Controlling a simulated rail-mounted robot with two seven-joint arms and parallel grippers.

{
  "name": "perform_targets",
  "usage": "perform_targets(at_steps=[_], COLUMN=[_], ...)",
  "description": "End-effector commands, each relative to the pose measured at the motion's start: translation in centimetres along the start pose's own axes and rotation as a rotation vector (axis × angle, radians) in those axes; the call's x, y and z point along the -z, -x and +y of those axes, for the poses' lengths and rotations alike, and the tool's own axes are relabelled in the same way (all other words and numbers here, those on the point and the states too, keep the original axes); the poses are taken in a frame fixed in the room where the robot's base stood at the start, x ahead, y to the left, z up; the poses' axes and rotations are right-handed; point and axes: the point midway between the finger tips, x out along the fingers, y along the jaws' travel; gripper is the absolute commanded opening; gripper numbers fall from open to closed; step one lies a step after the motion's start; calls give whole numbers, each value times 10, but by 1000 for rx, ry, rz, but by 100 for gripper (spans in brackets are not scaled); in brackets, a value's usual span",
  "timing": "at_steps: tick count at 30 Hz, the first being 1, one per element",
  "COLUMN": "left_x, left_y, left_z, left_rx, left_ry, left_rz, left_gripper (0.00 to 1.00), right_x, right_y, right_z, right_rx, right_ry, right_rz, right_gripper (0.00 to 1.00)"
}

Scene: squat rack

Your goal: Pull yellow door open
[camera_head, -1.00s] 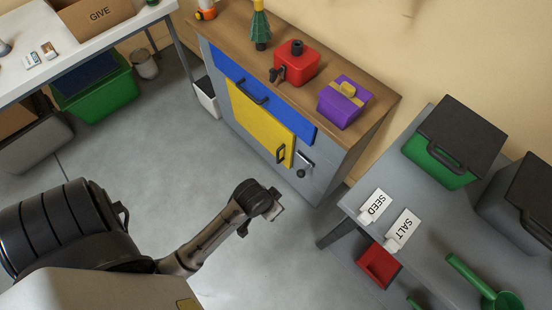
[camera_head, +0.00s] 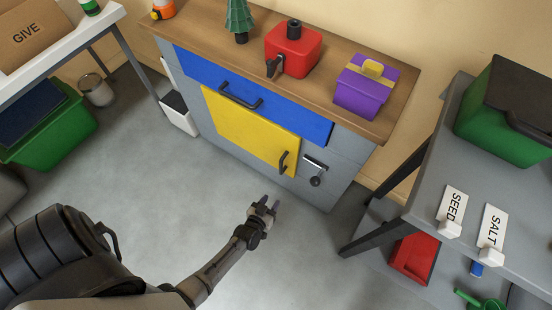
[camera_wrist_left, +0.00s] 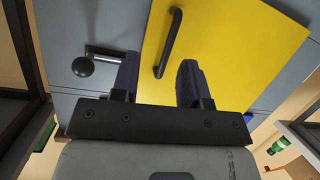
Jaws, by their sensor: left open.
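The yellow door (camera_head: 244,127) is flush in the front of the wood-topped cabinet and looks shut. Its black handle (camera_head: 283,162) is near the door's lower right corner. My left gripper (camera_head: 264,203) is open and empty in front of the cabinet, below and left of the handle in the head view, apart from it. In the left wrist view, the handle (camera_wrist_left: 168,43) shows ahead, between the directions of the two open fingers (camera_wrist_left: 158,80), with the yellow door (camera_wrist_left: 230,45) behind. My right gripper is in neither view.
A blue drawer (camera_head: 245,90) is above the door. A latch with a black knob (camera_head: 315,176) sits just right of it. A grey table (camera_head: 425,195) stands at right, with a red bin (camera_head: 412,258) beneath. The floor before the cabinet is clear.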

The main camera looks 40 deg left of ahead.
Motion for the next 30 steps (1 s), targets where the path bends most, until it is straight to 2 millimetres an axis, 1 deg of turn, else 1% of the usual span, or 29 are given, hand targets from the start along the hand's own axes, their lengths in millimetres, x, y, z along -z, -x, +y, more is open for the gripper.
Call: perform_targets(at_steps=[1, 3, 6, 11, 14, 17, 24, 30], left_x=[11, 26, 41, 53, 55, 59, 72, 83], left_y=[0, 2, 5, 7, 1, -12, -55, -87], left_z=[-3, -7, -11, -14, -16, -17, -20, -24], left_rx=[20, 46, 75, 102, 106, 106, 105, 105], left_ry=[-10, -24, -46, -75, -94, -96, -95, -95], left_rz=[71, 160, 253, 328, 332, 334, 332, 330], left_gripper=[41, 41, 41, 41, 41, 41, 41, 41], right_x=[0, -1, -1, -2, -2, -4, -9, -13], right_y=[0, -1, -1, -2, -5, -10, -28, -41], right_z=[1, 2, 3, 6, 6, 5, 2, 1], right_rx=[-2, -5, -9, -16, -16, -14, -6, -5], right_ry=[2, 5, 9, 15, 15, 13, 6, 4], right_rz=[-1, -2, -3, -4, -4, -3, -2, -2], right_gripper=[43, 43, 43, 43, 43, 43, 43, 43])
